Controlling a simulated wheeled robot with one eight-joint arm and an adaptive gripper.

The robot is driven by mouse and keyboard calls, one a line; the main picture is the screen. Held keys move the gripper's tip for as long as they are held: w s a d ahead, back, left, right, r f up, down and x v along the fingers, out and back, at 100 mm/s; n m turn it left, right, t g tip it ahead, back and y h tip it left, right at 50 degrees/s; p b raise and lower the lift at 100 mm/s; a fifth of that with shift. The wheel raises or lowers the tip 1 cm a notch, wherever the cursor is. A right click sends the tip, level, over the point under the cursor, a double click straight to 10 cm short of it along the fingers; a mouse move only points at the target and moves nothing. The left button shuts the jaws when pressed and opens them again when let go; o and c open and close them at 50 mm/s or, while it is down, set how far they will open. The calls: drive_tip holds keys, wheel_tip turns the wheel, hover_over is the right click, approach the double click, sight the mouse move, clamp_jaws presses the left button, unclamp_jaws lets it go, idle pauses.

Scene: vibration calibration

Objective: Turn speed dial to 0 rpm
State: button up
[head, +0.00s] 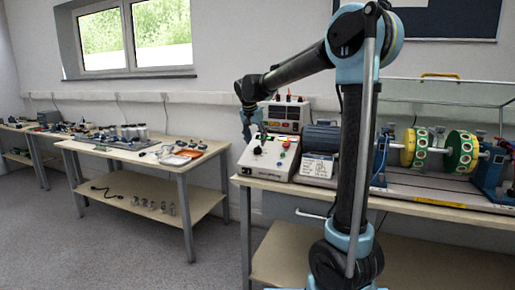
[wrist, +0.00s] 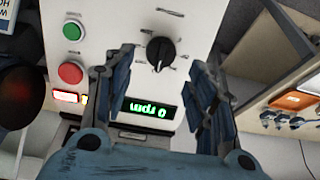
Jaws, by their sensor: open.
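The speed dial (wrist: 160,50) is a black knob with a white pointer line on the pale face of the control box (wrist: 110,22). Tick marks surround it.
A green button (wrist: 73,31) and a red button (wrist: 71,73) sit beside the dial. A meter box (head: 285,115) stands behind the control box. A motor (head: 320,140) and green-yellow discs (head: 420,148) lie right. A side table (head: 150,143) stands left, with floor between.

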sight(257, 147)
drive_tip(key=shift+x, duration=2.1)
drive_tip(key=shift+s, duration=0.1)
drive_tip(key=c, duration=1)
